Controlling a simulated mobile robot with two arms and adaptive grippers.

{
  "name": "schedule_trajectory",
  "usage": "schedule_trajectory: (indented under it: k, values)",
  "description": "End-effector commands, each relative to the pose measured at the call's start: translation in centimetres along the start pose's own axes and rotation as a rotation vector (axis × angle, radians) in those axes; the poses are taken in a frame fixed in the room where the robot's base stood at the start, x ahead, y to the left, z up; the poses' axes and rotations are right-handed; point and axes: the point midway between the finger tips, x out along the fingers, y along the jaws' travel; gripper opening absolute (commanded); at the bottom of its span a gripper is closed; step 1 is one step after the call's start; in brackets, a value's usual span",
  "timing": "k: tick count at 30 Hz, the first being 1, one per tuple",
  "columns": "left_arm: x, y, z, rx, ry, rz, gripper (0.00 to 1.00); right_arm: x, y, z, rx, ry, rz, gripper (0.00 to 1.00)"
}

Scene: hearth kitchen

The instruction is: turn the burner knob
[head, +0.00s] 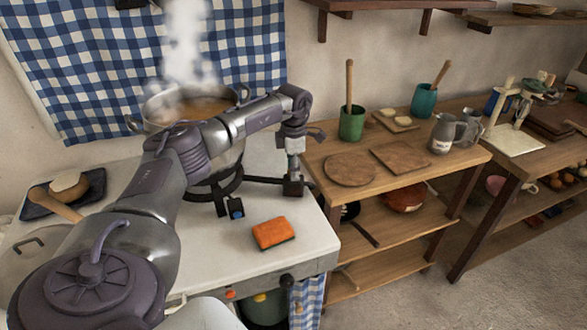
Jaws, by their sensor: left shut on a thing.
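A black iron burner (229,188) stands on the pale counter with a steaming metal pot (190,104) on it. A dark bar runs from the burner to the right, to where my left gripper (293,188) points down. The gripper is shut on the burner knob at the end of this bar; the fingers largely hide the knob, so its turn cannot be read. A small blue part (237,212) shows on the burner's front, apart from the gripper. My left arm passes in front of the pot and hides part of the burner. My right gripper is not in view.
An orange sponge (273,233) lies on the counter (190,248) in front of the gripper. A dark tray (38,206) with a bowl is at the left. A wooden shelf table (335,194) with boards, cups and jugs stands close on the right. A checked cloth (95,60) hangs behind.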

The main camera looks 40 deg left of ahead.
Motion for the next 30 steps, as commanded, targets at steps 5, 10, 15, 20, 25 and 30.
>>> schedule_trajectory:
  k: [5, 10, 15, 20, 25, 30]
  values:
    - [-0.2, 0.1, 0.0, 0.002, -0.003, 0.004, 0.01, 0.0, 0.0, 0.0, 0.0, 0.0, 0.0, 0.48]
    - [-0.2, 0.1, 0.0, 0.001, -0.003, 0.004, 0.43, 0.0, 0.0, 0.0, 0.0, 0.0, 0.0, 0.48]
    - [-0.1, 0.1, 0.0, 0.0, -0.001, 0.003, 0.61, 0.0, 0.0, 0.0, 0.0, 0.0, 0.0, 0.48]
    - [-0.1, 0.0, 0.0, 0.0, -0.001, 0.002, 0.61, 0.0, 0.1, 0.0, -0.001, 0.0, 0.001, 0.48]
    - [-0.6, 0.1, 0.0, 0.0, -0.002, 0.002, 0.61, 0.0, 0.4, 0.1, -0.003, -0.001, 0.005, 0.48]
    - [-3.3, 0.1, 0.1, 0.0, -0.004, 0.005, 0.61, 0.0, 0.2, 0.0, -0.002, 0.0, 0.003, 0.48]
